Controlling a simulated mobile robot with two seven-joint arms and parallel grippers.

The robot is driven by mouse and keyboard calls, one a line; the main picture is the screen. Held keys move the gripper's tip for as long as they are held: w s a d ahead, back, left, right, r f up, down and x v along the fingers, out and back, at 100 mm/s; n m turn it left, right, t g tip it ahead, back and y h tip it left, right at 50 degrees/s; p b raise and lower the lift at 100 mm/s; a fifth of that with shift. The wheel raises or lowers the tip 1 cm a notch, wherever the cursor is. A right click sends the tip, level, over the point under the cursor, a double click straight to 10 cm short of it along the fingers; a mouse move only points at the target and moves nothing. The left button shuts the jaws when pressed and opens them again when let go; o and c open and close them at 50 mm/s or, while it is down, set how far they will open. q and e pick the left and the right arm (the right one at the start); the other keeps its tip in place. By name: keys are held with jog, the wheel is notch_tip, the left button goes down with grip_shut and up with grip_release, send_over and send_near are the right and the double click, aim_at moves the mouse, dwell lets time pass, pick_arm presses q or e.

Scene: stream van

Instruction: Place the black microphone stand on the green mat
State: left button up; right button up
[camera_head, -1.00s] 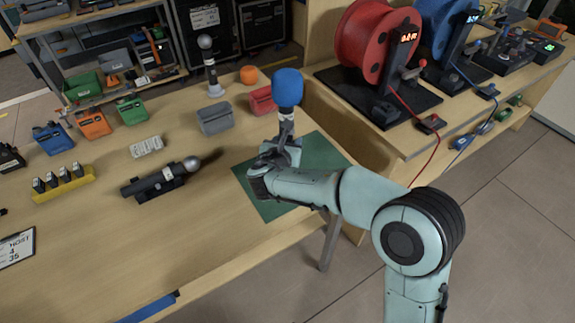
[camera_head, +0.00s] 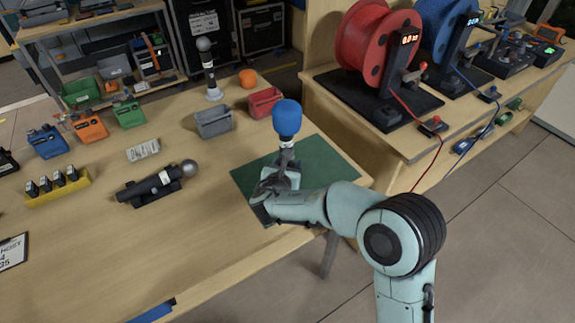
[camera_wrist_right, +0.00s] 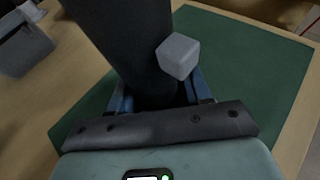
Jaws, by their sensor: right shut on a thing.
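The green mat (camera_head: 325,165) lies on the right end of the wooden table. My right gripper (camera_head: 277,183) is over the mat and shut on the black microphone stand (camera_head: 286,158), which has a blue foam ball on top and a white band below it. The stand looks roughly upright; its base is hidden by my gripper, so I cannot tell whether it touches the mat. In the right wrist view the stand's dark post (camera_wrist_right: 135,45) sits between the fingers with a grey knob beside it, and the mat (camera_wrist_right: 245,65) spreads around it. My left gripper is out of view.
A grey bin (camera_head: 214,122) and a red bin (camera_head: 265,102) stand behind the mat. A black microphone (camera_head: 150,187) lies in a cradle to the left. A grey-topped microphone stand (camera_head: 209,70) is at the back. A bench with cable reels (camera_head: 362,45) is at the right.

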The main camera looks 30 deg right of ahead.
jog(key=o, duration=1.1)
jog(key=shift+f, duration=0.1)
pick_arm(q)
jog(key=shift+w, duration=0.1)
pick_arm(e)
jog(key=shift+o, duration=0.2)
jog(key=shift+s+a+r, duration=0.15)
jog(key=shift+a+r, duration=0.05)
jog(key=shift+r, duration=0.1)
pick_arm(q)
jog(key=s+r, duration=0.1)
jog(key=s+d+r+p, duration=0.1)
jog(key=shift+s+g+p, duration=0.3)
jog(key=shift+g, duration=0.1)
pick_arm(e)
jog(key=v, duration=1.1)
jog(key=shift+s+a, duration=0.15)
jog(key=shift+s, duration=0.1)
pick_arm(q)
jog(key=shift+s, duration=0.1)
